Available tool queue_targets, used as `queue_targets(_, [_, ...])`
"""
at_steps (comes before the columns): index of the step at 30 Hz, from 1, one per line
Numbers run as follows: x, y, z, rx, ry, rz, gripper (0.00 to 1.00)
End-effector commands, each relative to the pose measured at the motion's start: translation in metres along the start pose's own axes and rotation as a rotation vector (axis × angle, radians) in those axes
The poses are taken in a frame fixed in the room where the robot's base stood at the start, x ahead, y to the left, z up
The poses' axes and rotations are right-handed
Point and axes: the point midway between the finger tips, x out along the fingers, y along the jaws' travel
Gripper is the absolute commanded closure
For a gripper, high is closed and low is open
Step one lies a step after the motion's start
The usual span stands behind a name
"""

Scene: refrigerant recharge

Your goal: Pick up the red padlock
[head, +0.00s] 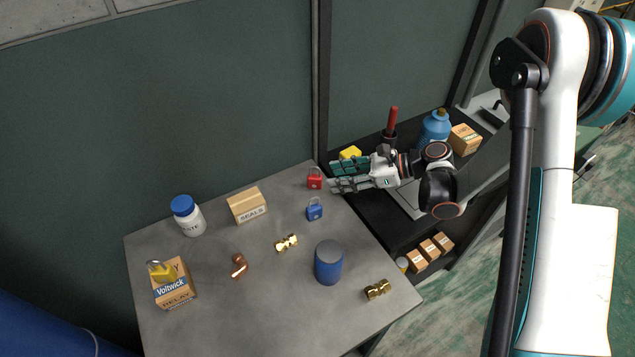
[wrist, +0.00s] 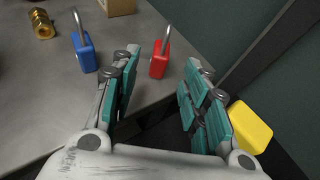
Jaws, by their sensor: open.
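The red padlock (head: 314,179) stands near the back right corner of the grey table. In the wrist view the red padlock (wrist: 160,59) is upright, ahead of and between my two fingers, nearer the left one. My gripper (head: 333,174) is open and empty at the table's right edge, just right of the padlock. In the wrist view my gripper (wrist: 163,75) has its teal-padded fingers spread wide. I see no contact with the padlock. A blue padlock (head: 314,210) stands nearby, and in the wrist view it (wrist: 85,55) is outside the left finger.
A SEALS box (head: 247,206), brass fittings (head: 286,243) and a dark blue-grey can (head: 328,264) are on the table (head: 215,325). A yellow object (head: 349,153) lies by my gripper on the dark shelf. A wall (head: 150,110) stands close behind.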

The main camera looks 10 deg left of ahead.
Motion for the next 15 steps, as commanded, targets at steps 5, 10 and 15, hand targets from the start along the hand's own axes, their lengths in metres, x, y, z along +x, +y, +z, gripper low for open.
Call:
queue_targets(5, [0.02, 0.0, 0.0, -0.001, 0.0, 0.0, 0.58])
queue_targets(10, [0.026, 0.0, 0.0, 0.0, 0.0, 0.0, 0.58])
queue_targets(15, [0.047, 0.0, 0.002, 0.0, 0.0, 0.002, 0.58])
